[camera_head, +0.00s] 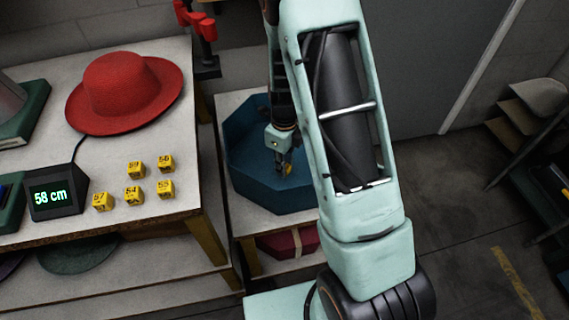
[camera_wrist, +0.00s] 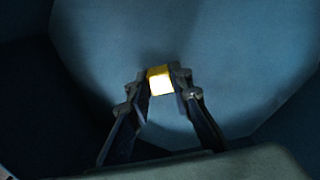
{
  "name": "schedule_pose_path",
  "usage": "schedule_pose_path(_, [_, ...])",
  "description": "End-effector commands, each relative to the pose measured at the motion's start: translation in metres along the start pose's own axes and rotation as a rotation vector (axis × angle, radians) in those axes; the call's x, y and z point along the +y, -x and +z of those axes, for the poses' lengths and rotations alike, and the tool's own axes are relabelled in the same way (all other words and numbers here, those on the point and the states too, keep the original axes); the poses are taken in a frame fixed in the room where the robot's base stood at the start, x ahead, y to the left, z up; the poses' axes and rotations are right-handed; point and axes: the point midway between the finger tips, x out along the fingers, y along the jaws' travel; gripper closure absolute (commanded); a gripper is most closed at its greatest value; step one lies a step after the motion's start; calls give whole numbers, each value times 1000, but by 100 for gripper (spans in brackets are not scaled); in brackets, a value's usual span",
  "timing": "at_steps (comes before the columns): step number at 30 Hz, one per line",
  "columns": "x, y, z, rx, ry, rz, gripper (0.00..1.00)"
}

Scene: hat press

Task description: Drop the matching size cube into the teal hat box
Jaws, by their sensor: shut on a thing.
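The teal hat box (camera_head: 243,142) is an open octagonal box on a low table right of the workbench. My gripper (camera_head: 287,168) is inside its outline in the head view, pointing down. It is shut on a yellow cube (camera_head: 288,170), which also shows between the fingertips in the wrist view (camera_wrist: 160,81). The cube's upper face is washed out bright there, so its number cannot be read. The teal floor of the box fills the wrist view behind the cube. The display (camera_head: 51,197) on the bench reads 58 cm.
Several other yellow numbered cubes (camera_head: 133,195) stand on the workbench (camera_head: 130,225) beside the display. A red hat (camera_head: 124,92) lies behind them. A dark red box (camera_head: 290,243) is on the shelf below the teal box. Open floor lies to the right.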

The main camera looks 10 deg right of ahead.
Motion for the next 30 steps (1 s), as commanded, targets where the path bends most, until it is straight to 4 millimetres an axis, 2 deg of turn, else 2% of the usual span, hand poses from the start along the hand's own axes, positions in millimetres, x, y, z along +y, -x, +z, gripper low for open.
schedule_pose_path(25, [0, -9, 0, 0, 0, 0, 91])
schedule_pose_path(26, [0, -9, 0, 0, 0, 0, 80])
schedule_pose_path(30, [0, -9, 0, 0, 0, 0, 64])
